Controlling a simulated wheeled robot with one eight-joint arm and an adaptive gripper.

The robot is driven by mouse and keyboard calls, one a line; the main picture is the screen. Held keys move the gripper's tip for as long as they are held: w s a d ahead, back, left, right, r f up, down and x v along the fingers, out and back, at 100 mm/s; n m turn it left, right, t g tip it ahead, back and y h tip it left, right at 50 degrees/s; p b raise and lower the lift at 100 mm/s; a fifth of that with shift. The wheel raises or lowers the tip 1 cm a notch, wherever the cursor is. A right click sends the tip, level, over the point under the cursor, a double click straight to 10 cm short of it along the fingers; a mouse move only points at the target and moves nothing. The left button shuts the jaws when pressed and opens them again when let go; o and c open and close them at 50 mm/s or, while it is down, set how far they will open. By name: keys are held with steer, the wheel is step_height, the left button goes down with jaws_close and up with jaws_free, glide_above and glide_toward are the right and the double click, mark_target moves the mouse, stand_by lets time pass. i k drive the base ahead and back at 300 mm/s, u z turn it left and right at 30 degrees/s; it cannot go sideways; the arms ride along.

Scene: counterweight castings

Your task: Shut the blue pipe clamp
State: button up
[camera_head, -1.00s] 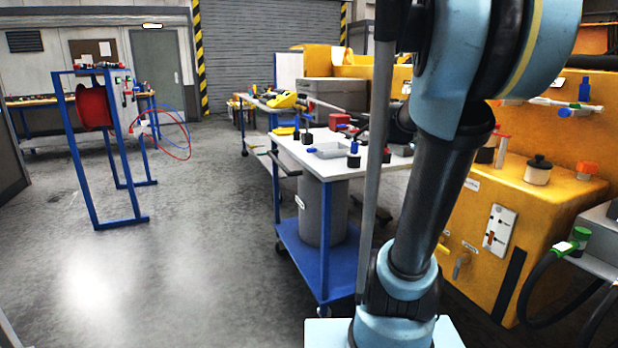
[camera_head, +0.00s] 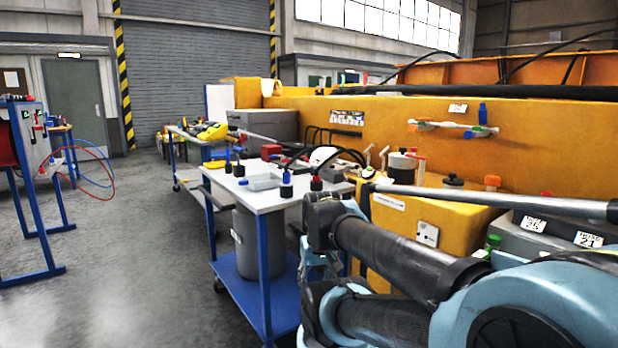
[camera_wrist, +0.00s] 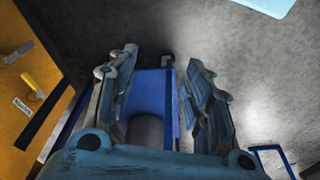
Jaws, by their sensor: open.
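I cannot single out the blue pipe clamp for certain. In the head view, a small blue upright piece (camera_head: 483,113) stands out from the yellow machine wall, close to a pale fitting with coloured ends (camera_head: 440,125). Both are too small to tell open from shut. My gripper (camera_wrist: 160,58) shows in the wrist view with its two fingers spread and nothing between them. It faces down over the blue lower shelf of a trolley and a grey cylinder.
The trolley's white top (camera_head: 262,198) holds a blue-capped plug (camera_head: 286,187), black cables and a red box (camera_head: 271,151). The yellow machine (camera_head: 330,103) runs along the right. A blue frame (camera_head: 45,235) with hoses stands left. The floor between (camera_head: 130,240) is clear.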

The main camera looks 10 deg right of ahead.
mark_target(482, 112)
steer(key=z, duration=1.55)
